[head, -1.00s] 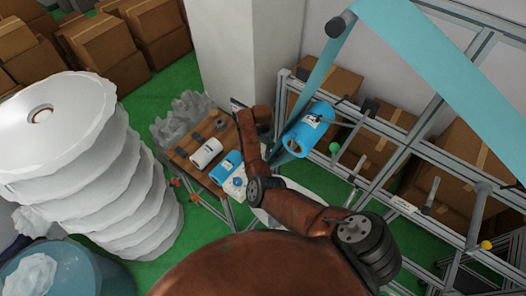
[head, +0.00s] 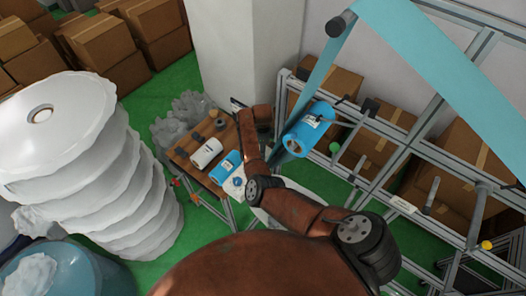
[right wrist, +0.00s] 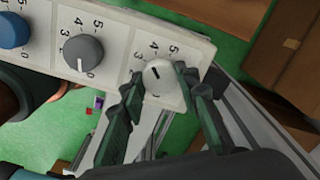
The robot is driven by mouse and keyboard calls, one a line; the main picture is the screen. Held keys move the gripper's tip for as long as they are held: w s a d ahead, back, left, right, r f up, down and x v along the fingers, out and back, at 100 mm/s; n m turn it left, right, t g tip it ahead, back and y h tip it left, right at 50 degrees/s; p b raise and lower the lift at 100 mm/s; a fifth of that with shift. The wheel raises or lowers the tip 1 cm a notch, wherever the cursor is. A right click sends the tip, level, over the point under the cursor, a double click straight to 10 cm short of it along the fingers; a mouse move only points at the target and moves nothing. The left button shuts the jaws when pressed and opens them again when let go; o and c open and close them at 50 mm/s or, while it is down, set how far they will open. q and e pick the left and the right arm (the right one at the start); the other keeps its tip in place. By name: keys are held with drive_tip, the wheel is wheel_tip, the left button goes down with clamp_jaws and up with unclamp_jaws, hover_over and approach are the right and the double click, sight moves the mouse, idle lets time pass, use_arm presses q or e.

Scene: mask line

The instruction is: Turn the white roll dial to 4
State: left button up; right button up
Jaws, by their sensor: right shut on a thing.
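The white dial (right wrist: 157,76) is at the right end of a pale control panel (right wrist: 108,52) in the right wrist view. Its dark mark points up and slightly left, near the 4, though the exact reading is hard to tell. My right gripper (right wrist: 160,82) has its dark green fingers closed on either side of the white dial. A grey dial (right wrist: 83,53) sits beside it, and a blue dial (right wrist: 12,30) is at the left edge. In the head view my brown right arm reaches toward the panel (head: 237,186), and its gripper is hidden. My left gripper is not in view.
A metal rack holding a larger blue roll (head: 308,129) is to the right. A tall stack of white rolls (head: 75,150) stands at left.

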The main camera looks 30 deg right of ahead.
drive_tip(key=shift+w+r+m, duration=0.1)
drive_tip(key=shift+m, duration=1.2)
drive_tip(key=o, duration=1.2)
drive_tip(key=shift+c, duration=0.2)
wheel_tip(320, 180, up, 12)
